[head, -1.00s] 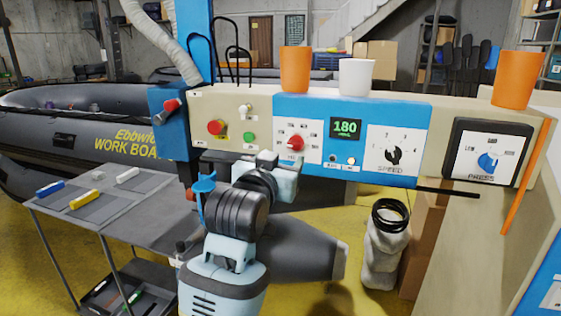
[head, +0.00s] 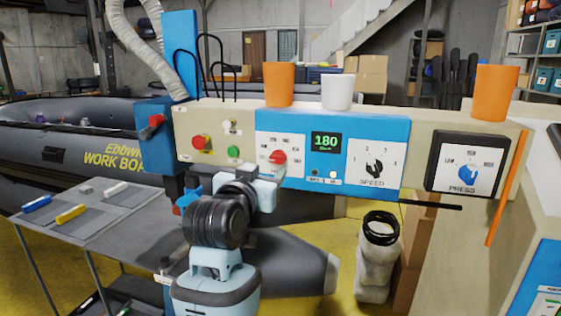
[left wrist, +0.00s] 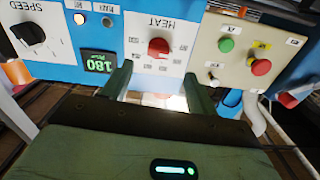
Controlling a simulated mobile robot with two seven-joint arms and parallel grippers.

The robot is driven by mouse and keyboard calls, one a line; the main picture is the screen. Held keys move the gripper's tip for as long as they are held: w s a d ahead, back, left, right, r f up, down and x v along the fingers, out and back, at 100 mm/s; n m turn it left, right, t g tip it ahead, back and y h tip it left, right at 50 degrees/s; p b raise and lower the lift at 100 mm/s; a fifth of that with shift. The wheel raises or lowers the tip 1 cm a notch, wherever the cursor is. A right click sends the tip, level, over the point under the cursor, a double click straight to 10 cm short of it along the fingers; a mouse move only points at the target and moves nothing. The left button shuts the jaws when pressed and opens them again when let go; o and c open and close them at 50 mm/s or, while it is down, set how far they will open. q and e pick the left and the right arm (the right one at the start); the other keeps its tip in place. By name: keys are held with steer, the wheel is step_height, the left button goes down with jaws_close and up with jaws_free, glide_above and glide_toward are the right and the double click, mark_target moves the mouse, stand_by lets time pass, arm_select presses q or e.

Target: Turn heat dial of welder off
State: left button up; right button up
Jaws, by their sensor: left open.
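The red heat dial (head: 277,157) is on a white plate marked HEAT in the welder's blue control panel (head: 296,122). Its pointing direction is too small to read. A green display (head: 326,142) beside it reads 180. My left gripper (head: 266,176) is open just in front of and below the dial, partly covering its plate in the head view. In the left wrist view, the red dial (left wrist: 158,48) appears upside down beyond the two open fingers (left wrist: 158,82), roughly centred between them. The fingers are not closed on it. My right gripper is not in view.
A red button (head: 201,142) and green button (head: 234,152) sit left of the dial; the black speed knob (head: 375,168) is right. Orange and white cups stand on top of the panel. A grey table (head: 110,235) stands at left. A blue press dial (head: 467,175) is far right.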

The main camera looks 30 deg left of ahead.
mark_target(274, 160)
arm_select(q)
steer(key=shift+x, duration=3.7)
steer(key=shift+d, duration=0.1)
steer(key=c, duration=1)
steer(key=shift+n, duration=1.6)
steer(key=o, duration=1)
steer(key=shift+s, duration=0.1)
